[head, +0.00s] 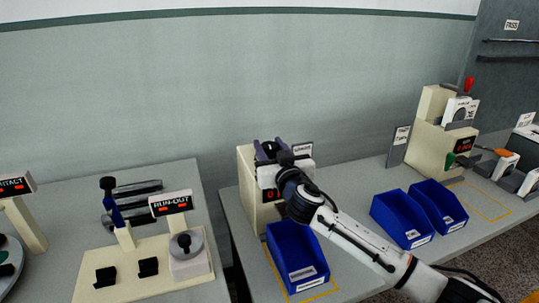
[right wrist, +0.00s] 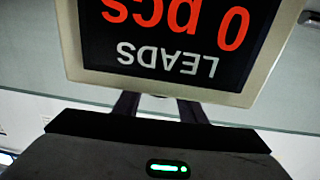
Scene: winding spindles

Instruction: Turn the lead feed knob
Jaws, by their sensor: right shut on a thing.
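The lead feeder (head: 246,185) is a cream box standing at the left end of the right-hand table. Its red-digit display shows in the head view (head: 268,194); in the right wrist view the display (right wrist: 165,35) appears upside down, reading "0 pcs LEADS". My right gripper (head: 270,149) is at the top of the feeder, shut on the lead feed knob, a small dark shape mostly covered by the fingers. In the right wrist view the fingers run behind the display's edge, so their tips and the knob are hidden there. My left gripper is not in view.
A blue bin (head: 296,256) stands in front of the feeder, below my right arm. Two more blue bins (head: 405,218) (head: 440,205) stand to the right, near another cream machine (head: 431,145). A run-out fixture (head: 150,275) stands on the left-hand table, across a gap.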

